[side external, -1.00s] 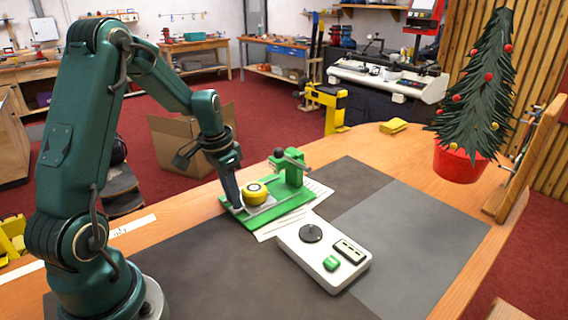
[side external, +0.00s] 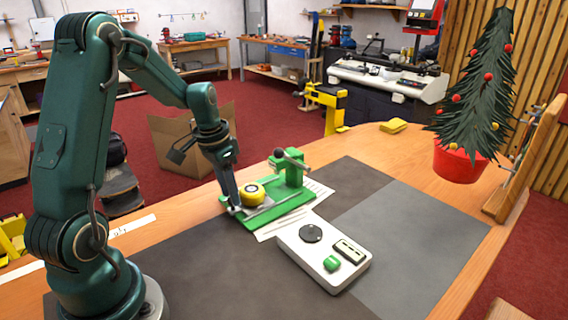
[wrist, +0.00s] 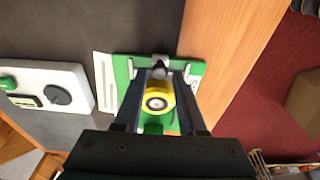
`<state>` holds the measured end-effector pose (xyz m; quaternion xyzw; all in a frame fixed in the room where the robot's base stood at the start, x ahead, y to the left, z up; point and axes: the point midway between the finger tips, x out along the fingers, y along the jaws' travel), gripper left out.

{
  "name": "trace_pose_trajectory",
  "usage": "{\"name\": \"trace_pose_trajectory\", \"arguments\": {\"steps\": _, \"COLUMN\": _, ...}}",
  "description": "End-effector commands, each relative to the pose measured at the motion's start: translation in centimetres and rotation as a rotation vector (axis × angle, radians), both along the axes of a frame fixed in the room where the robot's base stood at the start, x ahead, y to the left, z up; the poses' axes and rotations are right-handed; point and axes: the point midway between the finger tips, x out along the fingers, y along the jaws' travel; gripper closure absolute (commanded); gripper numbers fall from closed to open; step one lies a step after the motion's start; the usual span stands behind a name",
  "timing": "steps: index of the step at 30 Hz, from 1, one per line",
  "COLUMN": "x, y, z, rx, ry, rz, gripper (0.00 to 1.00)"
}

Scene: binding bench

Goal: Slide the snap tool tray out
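The snap tool (side external: 292,171) is green, with a dark-knobbed lever, and stands on a green base on the bench. Its grey tray (side external: 268,205) carries a round yellow piece (side external: 252,193). My gripper (side external: 233,210) points down at the tray's outer end, left of the yellow piece, and seems to touch it. In the wrist view the yellow piece (wrist: 157,101) shows between the two fingers of my gripper (wrist: 159,80), which stand apart.
A white box with a dark dial and a green button (side external: 324,253) stands in front of the tool. Paper sheets (side external: 318,191) lie partly under the base. A small decorated tree in a red pot (side external: 460,161) is at the right. The grey mat (side external: 415,240) is clear at the right.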

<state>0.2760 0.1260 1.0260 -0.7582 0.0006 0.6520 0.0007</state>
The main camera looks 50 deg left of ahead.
Motion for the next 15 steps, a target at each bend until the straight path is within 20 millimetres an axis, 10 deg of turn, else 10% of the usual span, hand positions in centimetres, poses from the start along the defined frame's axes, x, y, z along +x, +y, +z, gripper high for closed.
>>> {"name": "trace_pose_trajectory", "arguments": {"steps": 15, "x": 0.0, "y": 0.0, "z": 4.5, "rx": 0.002, "ry": -0.001, "rz": 0.001, "gripper": 0.60}}
